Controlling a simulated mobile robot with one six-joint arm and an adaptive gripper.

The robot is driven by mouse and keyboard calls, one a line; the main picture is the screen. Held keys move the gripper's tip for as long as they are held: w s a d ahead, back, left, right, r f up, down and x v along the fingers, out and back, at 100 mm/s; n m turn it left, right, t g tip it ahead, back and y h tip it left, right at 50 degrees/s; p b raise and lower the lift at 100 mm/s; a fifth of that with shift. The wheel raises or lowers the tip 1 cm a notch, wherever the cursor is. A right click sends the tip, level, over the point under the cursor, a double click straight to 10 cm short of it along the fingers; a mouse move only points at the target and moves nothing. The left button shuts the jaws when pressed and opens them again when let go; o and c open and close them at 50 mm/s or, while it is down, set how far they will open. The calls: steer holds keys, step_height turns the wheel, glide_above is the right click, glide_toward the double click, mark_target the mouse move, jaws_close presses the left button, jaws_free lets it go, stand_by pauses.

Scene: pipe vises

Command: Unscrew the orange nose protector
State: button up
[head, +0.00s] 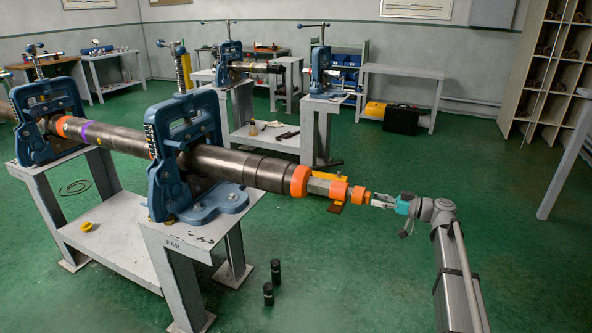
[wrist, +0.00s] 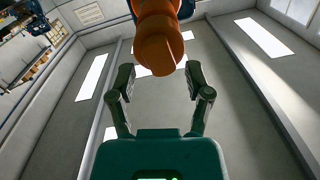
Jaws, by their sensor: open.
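The orange nose protector (head: 358,196) is the small stepped orange piece at the right end of the long dark pipe tool (head: 225,165), held in blue vises. In the wrist view the orange protector (wrist: 158,42) hangs large at the top centre, its rounded end facing me. My gripper (head: 375,198) is just right of the protector, roughly in line with the tool, its fingers pointing at it. In the wrist view my gripper (wrist: 160,80) is open, with one finger on each side below the orange end. I see no finger closed on it; exact depth is unclear.
The near blue vise (head: 190,165) stands on a grey bench (head: 200,240). Other orange pieces (head: 300,181) sit further along the tool. Two black cylinders (head: 276,272) stand on the green floor. Benches line the back; the floor around my arm is clear.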

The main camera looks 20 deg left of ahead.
steer(key=shift+m, duration=4.5)
steer(key=shift+m, duration=0.3)
steer(key=m+t, duration=0.1)
steer(key=m, duration=1.3)
steer(key=shift+f, duration=0.1)
steer(key=shift+s+m, duration=0.1)
steer(key=shift+m, duration=3.8)
